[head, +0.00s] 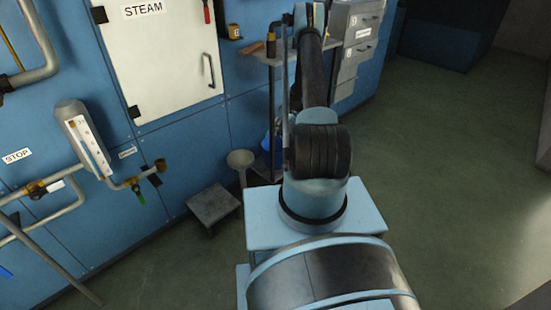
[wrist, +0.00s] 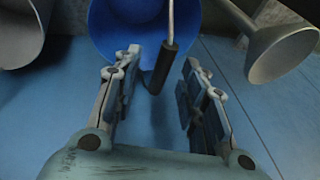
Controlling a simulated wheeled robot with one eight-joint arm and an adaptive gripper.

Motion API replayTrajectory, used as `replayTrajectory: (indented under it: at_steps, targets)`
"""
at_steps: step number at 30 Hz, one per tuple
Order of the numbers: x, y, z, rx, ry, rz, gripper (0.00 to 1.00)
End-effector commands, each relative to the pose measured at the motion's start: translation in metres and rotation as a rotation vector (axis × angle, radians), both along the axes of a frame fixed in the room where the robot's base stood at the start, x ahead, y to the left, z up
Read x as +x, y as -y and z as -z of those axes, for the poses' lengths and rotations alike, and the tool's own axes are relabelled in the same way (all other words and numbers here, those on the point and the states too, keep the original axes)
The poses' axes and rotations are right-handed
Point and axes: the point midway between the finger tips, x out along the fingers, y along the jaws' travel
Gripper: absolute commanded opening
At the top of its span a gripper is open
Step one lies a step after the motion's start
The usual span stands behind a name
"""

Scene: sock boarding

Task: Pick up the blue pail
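The blue pail (wrist: 118,30) fills the upper middle of the wrist view, its near part cut off by the top edge. Its wire handle with a dark grip (wrist: 164,66) hangs down in front of it. My gripper (wrist: 161,60) is open, and the dark grip shows between its two fingers in the picture. I cannot tell whether the fingers touch it. In the head view only a small piece of the blue pail (head: 267,142) shows beside my arm, under the shelf; my gripper is hidden there.
A grey funnel (wrist: 284,42) is right of the pail in the wrist view, and a grey metal vessel (wrist: 18,35) is at the left. In the head view a low step stool (head: 213,203) stands by the blue wall panels. Grey drawers (head: 352,35) stand behind. The floor at right is clear.

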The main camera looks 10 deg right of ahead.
Motion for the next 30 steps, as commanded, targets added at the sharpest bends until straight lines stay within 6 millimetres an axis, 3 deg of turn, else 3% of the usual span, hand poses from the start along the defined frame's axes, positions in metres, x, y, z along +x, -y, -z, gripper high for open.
replayTrajectory:
  at_steps: [6,14,20,30]
  targets:
    - [0.001,-0.012,0.025,0.000,0.000,-0.001,0.39]
    - [0.002,-0.014,0.029,0.000,0.000,0.000,0.39]
    - [0.002,-0.014,0.029,0.000,0.000,0.000,0.00]
    - [0.002,-0.014,0.029,0.000,0.000,0.000,0.00]
